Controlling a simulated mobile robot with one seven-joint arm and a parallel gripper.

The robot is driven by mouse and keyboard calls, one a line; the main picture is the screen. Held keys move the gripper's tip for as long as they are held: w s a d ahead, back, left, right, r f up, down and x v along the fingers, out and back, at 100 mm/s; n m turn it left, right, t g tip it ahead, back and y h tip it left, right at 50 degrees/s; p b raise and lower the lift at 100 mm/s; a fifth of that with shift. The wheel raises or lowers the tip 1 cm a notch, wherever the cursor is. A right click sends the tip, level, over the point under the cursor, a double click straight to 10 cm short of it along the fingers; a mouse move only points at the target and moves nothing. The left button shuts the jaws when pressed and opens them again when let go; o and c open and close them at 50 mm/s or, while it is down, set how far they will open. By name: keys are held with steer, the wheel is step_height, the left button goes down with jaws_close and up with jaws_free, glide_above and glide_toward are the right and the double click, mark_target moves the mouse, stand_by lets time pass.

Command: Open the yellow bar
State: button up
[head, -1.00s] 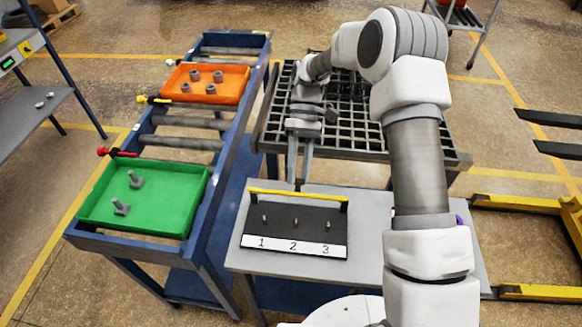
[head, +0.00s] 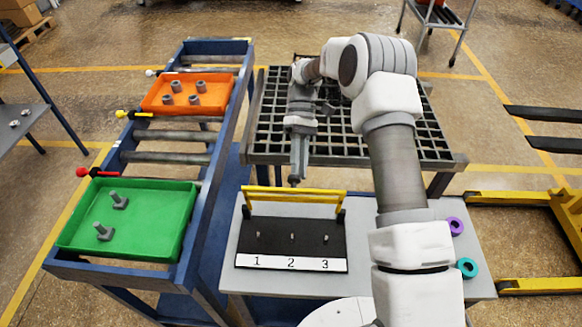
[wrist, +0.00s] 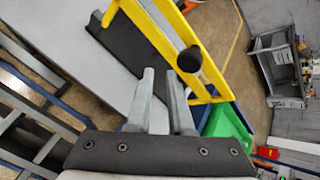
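The yellow bar (head: 295,193) spans the far edge of a black board (head: 290,225) between dark end pieces. The board lies on a grey table and carries three short pins above a white strip marked 1, 2, 3. In the wrist view the yellow bar (wrist: 180,45) runs diagonally just beyond my fingertips, with a round black knob near its end. My gripper (head: 294,182) points down at the bar's far side, near its middle. In the wrist view my gripper (wrist: 162,75) has its fingers a little apart with nothing between them. I cannot tell whether a fingertip touches the bar.
A blue roller conveyor (head: 167,158) on the left carries a green tray (head: 130,240) and an orange tray (head: 188,107), each with metal parts. A dark grid table (head: 350,140) lies behind the board. Purple (head: 455,225) and teal (head: 467,267) rings lie right of my arm.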

steer(key=o, duration=0.7)
steer(key=shift+a+r, duration=0.2)
steer(key=shift+a, duration=0.2)
steer(key=b+v, duration=0.1)
steer(key=v, duration=0.6)
steer(key=shift+w, duration=0.15)
steer(key=shift+r, duration=0.15)
